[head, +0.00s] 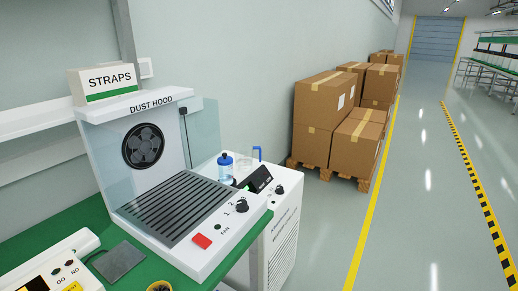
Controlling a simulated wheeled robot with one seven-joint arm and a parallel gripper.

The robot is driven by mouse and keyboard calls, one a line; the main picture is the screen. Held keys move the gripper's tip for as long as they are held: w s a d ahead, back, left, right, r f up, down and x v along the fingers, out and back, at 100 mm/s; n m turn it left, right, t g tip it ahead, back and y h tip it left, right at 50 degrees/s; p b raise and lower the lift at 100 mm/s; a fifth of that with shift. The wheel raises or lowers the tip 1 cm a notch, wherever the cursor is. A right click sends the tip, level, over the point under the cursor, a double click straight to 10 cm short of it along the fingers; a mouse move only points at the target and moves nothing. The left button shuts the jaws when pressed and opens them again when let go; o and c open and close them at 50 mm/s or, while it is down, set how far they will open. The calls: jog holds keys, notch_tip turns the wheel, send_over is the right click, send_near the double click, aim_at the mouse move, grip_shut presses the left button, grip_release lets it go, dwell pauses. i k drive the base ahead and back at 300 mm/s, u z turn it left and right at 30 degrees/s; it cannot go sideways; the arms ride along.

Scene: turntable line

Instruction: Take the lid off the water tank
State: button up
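What looks like the water tank (225,173) is a small clear, bluish container standing on top of a white cabinet, just behind the dust hood's right side. A blue lid (225,159) with a small knob sits on it. The hood's clear side panel and base partly overlap the tank's lower left. My gripper is not in view.
A clear jug with a blue handle (258,153) stands behind the tank. The white cabinet (282,240) has a dark tilted display (259,179) and a knob. The dust hood (190,225) stands on a green bench. Cartons (322,112) sit on pallets; the floor at right is clear.

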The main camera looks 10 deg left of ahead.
aim_at(224, 160)
jog(key=u, duration=0.2)
jog(key=i, duration=1.1)
jog(key=u, duration=1.1)
jog(key=i, duration=0.5)
jog(key=u, duration=0.3)
